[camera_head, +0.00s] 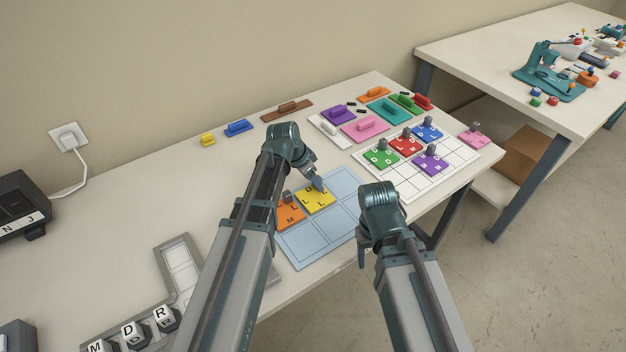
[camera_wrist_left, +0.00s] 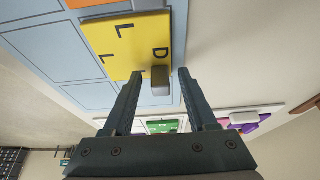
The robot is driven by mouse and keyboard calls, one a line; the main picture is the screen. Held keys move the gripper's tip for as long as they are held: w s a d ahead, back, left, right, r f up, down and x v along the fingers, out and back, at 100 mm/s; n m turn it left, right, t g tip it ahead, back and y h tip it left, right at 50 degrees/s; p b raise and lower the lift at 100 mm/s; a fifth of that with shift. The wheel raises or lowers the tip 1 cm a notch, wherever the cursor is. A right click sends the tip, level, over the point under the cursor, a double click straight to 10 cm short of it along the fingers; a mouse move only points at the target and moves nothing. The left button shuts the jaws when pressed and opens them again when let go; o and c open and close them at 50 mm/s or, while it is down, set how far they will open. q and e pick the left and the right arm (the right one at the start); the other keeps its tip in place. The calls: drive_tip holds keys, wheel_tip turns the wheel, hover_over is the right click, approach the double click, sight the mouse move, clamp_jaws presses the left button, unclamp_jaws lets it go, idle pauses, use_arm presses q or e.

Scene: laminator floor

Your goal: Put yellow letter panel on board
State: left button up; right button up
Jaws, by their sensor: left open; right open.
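The yellow letter panel (camera_head: 318,200) lies on the light-blue gridded board (camera_head: 345,187), beside the orange letter panel (camera_head: 289,215). In the left wrist view the yellow panel (camera_wrist_left: 125,45) shows its letters and a grey knob (camera_wrist_left: 160,81) near one edge. My left gripper (camera_head: 318,184) is at the yellow panel; in its wrist view (camera_wrist_left: 154,85) the open fingers stand on either side of the knob, with gaps showing. My right gripper (camera_head: 362,258) is open and empty over the table's front edge, right of the blue board.
A white gridded board (camera_head: 455,155) holds green, red, blue and purple letter panels. A pink panel (camera_head: 473,138) stands at its right corner. Several coloured handled blocks lie along the back. Lettered dice (camera_head: 133,333) stand at the front left. The table's left middle is clear.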

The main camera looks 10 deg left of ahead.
use_arm(q)
drive_tip(key=shift+p+v, duration=0.9)
drive_tip(key=shift+v, duration=0.05)
drive_tip(key=p+v, duration=1)
drive_tip(key=v, duration=0.1)
drive_tip(key=s+d+f+n+g+y, duration=0.1)
drive_tip(key=s+d+n+y, duration=0.1)
drive_tip(key=s+d, duration=0.3)
drive_tip(key=s+d+f+n+g+y, duration=0.1)
drive_tip(key=s+d, duration=0.4)
drive_tip(key=s, duration=0.8)
drive_tip(key=shift+d+n+g+y, duration=0.3)
drive_tip(key=shift+n+g+y, duration=0.5)
drive_tip(key=shift+n, duration=0.3)
drive_tip(key=shift+s, duration=0.1)
